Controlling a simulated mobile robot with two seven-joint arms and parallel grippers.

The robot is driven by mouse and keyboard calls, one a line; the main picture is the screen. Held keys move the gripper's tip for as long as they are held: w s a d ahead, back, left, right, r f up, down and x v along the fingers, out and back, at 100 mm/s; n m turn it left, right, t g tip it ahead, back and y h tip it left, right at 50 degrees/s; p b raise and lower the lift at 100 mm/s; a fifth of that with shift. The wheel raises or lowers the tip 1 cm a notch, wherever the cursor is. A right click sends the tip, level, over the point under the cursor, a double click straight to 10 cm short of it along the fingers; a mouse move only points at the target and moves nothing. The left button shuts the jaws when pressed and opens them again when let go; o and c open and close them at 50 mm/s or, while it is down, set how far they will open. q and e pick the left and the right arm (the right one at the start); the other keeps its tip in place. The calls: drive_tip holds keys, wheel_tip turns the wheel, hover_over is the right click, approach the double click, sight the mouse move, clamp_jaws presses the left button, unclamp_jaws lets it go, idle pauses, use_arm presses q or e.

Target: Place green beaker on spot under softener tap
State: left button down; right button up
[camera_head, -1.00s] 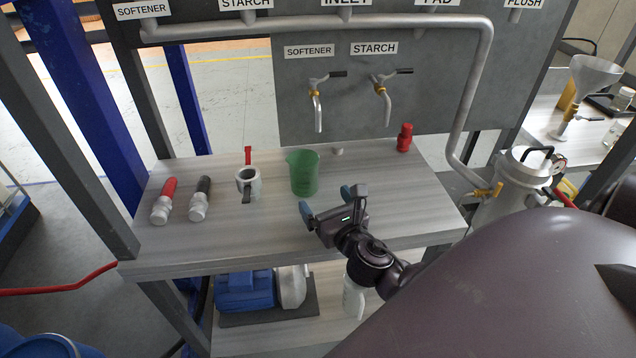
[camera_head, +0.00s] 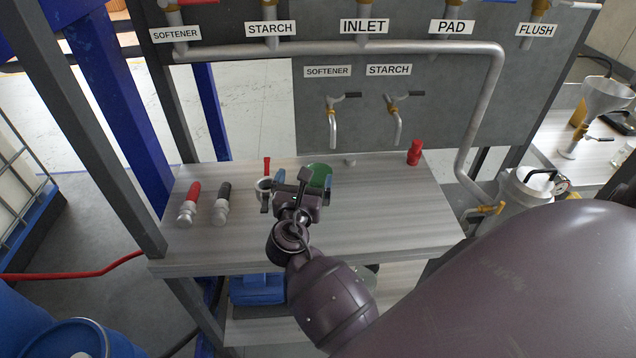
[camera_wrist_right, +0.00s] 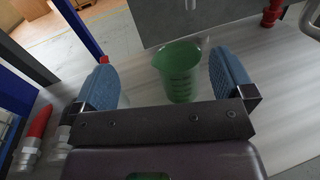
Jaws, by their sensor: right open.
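The green beaker (camera_head: 320,173) stands upright on the grey wood-grain bench. My right gripper (camera_head: 297,190) is open just in front of it and partly hides it in the head view. In the right wrist view the beaker (camera_wrist_right: 179,75) shows ahead, between the two blue finger pads of the right gripper (camera_wrist_right: 164,72), with gaps on both sides. The softener tap (camera_head: 332,126) hangs on the dark panel behind the beaker, slightly to its right. I cannot make out a marked spot below its spout. My left gripper is out of view.
Red-handled (camera_head: 190,203) and black-handled (camera_head: 222,203) fittings lie farther left. The starch tap (camera_head: 395,120) and a red fitting (camera_head: 414,153) are to the right. The bench's right half (camera_head: 400,205) is mostly clear.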

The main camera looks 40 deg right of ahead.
sight(317, 185)
drive_tip(key=shift+g+h, duration=0.3)
drive_tip(key=shift+g, duration=0.1)
drive_tip(key=f, duration=0.3)
drive_tip(key=f+b, duration=0.1)
drive_tip(key=f, duration=0.1)
drive_tip(key=d+f, duration=0.1)
drive_tip(key=f, duration=0.2)
drive_tip(key=shift+s+f, duration=0.3)
drive_tip(key=shift+s, duration=0.1)
drive_tip(key=shift+w+d+r, duration=0.2)
drive_tip(key=shift+w+d, duration=0.25)
drive_tip(key=shift+x, duration=3.1)
drive_tip(key=c, duration=1.1)
drive_tip(key=shift+r+p, duration=0.1)
drive_tip(key=shift+p, duration=0.2)
